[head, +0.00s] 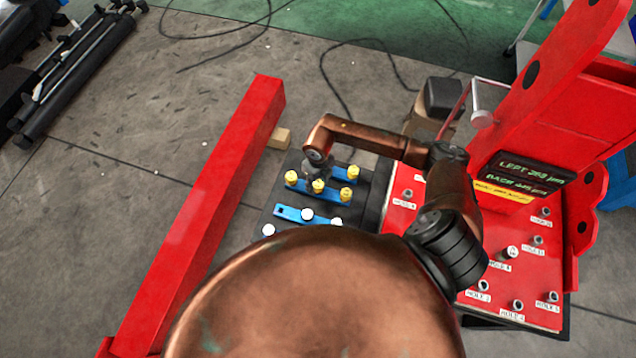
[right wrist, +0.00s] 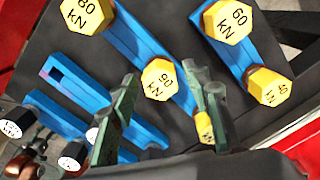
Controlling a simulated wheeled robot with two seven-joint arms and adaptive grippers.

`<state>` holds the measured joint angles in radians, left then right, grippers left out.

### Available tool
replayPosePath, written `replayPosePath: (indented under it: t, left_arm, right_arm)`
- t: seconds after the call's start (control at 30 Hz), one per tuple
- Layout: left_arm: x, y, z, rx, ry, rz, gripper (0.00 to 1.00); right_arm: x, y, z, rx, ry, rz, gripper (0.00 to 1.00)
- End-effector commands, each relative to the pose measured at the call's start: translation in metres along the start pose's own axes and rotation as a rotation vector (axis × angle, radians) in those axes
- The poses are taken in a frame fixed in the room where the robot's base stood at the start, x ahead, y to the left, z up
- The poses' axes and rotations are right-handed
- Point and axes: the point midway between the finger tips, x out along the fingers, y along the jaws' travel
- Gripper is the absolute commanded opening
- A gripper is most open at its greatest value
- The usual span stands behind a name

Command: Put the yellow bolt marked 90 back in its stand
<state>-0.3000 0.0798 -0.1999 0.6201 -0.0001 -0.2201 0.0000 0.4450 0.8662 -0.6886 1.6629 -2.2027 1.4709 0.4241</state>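The yellow bolt marked 90 (right wrist: 160,80) has a hexagonal head. In the right wrist view it lies between my right gripper's fingers (right wrist: 160,95), over the blue stand (right wrist: 122,38). Small gaps show between the fingers and the head, so the gripper looks open. The bolt's shank and how deep it sits are hidden. In the head view my right gripper (head: 317,169) is just above the middle bolt (head: 318,186) of the blue stand (head: 304,186). My left gripper is not in view.
A yellow bolt marked 80 (right wrist: 86,14) and a partly hidden yellow one (right wrist: 204,128) flank it. Bolts marked 60 (right wrist: 231,20) and 40 (right wrist: 269,87) stand on another blue stand. White bolts (head: 307,214) stand nearby. A red panel with holes (head: 490,262) is at the right.

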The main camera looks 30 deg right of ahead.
Motion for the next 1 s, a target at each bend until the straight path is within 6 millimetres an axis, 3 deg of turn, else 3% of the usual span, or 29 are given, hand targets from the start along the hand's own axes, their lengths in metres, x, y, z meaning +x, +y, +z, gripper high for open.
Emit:
replayPosePath:
  t: [0.53, 1.0]
  left_arm:
    - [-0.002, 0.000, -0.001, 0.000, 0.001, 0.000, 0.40]
    - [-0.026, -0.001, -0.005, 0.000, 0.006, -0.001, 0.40]
  right_arm:
    - [-0.002, 0.000, 0.000, 0.000, 0.001, 0.000, 0.48]
    - [-0.037, 0.000, 0.000, 0.000, 0.001, -0.001, 0.48]
